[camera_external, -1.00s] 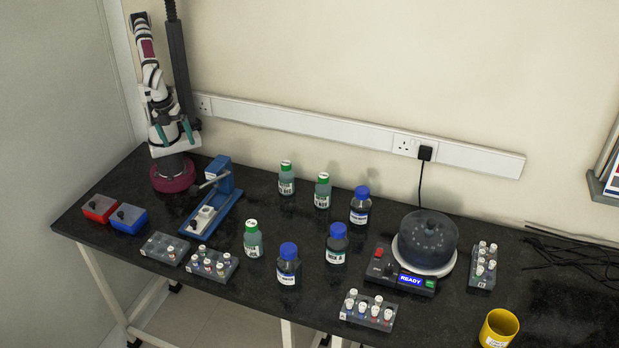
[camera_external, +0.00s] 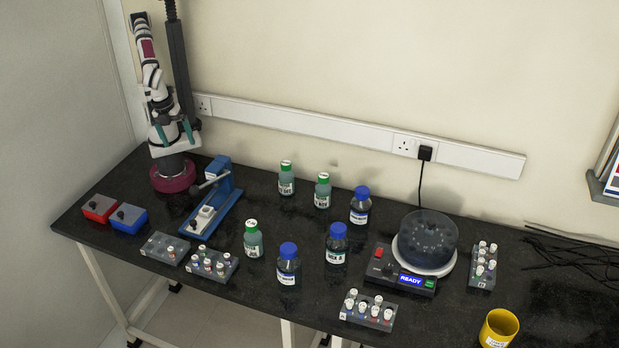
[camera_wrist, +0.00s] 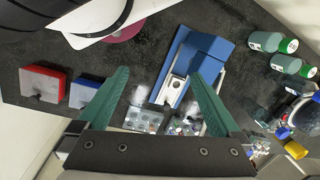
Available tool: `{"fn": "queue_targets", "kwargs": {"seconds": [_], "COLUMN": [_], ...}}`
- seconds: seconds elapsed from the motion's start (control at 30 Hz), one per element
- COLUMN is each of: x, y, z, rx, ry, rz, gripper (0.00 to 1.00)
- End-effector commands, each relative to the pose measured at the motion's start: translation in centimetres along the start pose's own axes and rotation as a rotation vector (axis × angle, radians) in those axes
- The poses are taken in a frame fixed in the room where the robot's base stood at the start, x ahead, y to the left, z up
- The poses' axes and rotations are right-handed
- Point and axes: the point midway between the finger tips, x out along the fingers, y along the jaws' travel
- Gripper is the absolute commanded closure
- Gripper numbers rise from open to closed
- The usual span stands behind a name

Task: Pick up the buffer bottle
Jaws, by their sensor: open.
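Several bottles stand upright on the black bench; their small labels are hard to read, so I cannot tell for sure which is the buffer bottle. Three have blue caps: a front one (camera_external: 288,270), a middle one (camera_external: 336,248) and a back one (camera_external: 360,208). Three have green caps: two at the back (camera_external: 287,183) (camera_external: 322,194) and one at the front (camera_external: 253,241). My gripper (camera_external: 174,133) is open and empty at the back left, above my base and far from the bottles. The wrist view shows its teal fingers apart (camera_wrist: 158,73), with green-capped bottles (camera_wrist: 264,41) at far right.
A blue press-like device (camera_external: 212,205), red box (camera_external: 99,208) and blue box (camera_external: 129,218) stand at left. Tube racks (camera_external: 212,264) (camera_external: 367,312) line the front. A domed centrifuge (camera_external: 427,245) reads READY; a yellow cup (camera_external: 498,329) stands at right.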

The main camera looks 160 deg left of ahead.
Motion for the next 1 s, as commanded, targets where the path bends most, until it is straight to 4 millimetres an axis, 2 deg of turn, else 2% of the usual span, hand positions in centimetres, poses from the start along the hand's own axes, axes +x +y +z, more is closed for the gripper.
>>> {"fn": "queue_targets", "kwargs": {"seconds": [0.17,0.27,0.3,0.37,0.47,0.57,0.67,0.77,0.8,0.87,0.9,0.97,1.0], "x": [-0.5,-3.2,-4.8,-5.0,-5.1,-5.4,-5.7,-5.6,-5.3,-4.8,-4.2,-3.2,-2.4], "y": [-0.1,-0.5,-0.7,-0.2,0.2,-1.0,-4.1,-9.3,-11.9,-16.4,-19.7,-24.6,-27.8], "z": [0.0,0.2,0.3,-0.8,-3.9,-7.4,-11.0,-13.8,-14.5,-14.9,-14.7,-13.6,-12.4], "rx": [0.0,-0.001,-0.002,-0.175,-0.532,-0.893,-1.265,-1.637,-1.781,-1.991,-2.121,-2.292,-2.384], "ry": [0.001,0.007,0.008,-0.011,-0.029,-0.056,-0.089,-0.129,-0.147,-0.176,-0.196,-0.226,-0.244], "rz": [-0.001,-0.004,-0.004,0.113,0.335,0.559,0.802,1.072,1.19,1.384,1.525,1.748,1.899], "gripper": [0.0,0.0,0.0,0.0,0.0,0.0,0.0,0.0,0.0,0.0,0.0,0.0,0.0]}}
